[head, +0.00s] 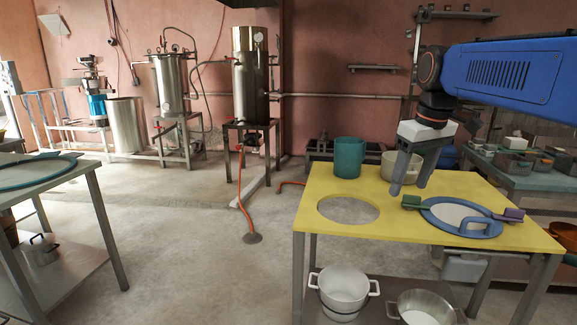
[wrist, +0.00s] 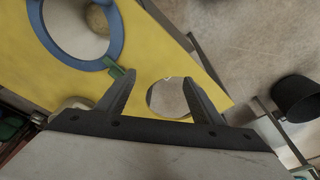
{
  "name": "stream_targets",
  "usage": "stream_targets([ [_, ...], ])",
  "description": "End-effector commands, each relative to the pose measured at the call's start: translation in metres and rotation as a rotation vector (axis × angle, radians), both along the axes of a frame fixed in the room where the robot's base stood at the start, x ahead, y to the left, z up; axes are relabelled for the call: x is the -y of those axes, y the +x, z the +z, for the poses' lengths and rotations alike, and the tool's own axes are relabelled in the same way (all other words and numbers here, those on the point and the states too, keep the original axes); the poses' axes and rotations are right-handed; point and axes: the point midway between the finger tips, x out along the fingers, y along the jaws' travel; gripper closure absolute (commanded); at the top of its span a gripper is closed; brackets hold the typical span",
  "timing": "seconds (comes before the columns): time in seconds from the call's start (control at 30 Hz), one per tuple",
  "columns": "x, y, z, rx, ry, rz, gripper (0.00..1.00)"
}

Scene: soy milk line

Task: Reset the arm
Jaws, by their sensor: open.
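My blue arm (head: 510,75) reaches in from the right in the head view. My gripper (head: 409,188) points down over the back part of the yellow table (head: 322,223). Its two grey fingers are apart with nothing between them. In the wrist view my gripper (wrist: 157,92) also shows open and empty, with the yellow table (wrist: 50,84) and its round hole beyond the fingers.
A teal pot (head: 349,157) and a cream pot (head: 385,166) stand behind my gripper. A blue ring-shaped frame (head: 462,219) with a green clip (head: 413,202) and a purple clip (head: 510,214) lies right of the hole (head: 349,210). Pots stand on the lower shelf. Open floor lies left of the table.

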Motion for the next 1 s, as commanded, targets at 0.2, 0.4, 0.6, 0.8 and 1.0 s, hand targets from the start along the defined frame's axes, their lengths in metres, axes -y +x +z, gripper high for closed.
stream_targets([
  [0.2,0.000,-0.065,-0.039,0.050,0.008,-0.101,0.39],
  [0.4,0.001,-0.120,-0.084,0.097,0.019,-0.193,0.39],
  [0.6,0.002,-0.174,-0.137,0.145,0.037,-0.282,0.39],
  [0.8,0.004,-0.216,-0.187,0.186,0.057,-0.357,0.39],
  [1.0,0.004,-0.234,-0.213,0.208,0.069,-0.392,0.39],
])
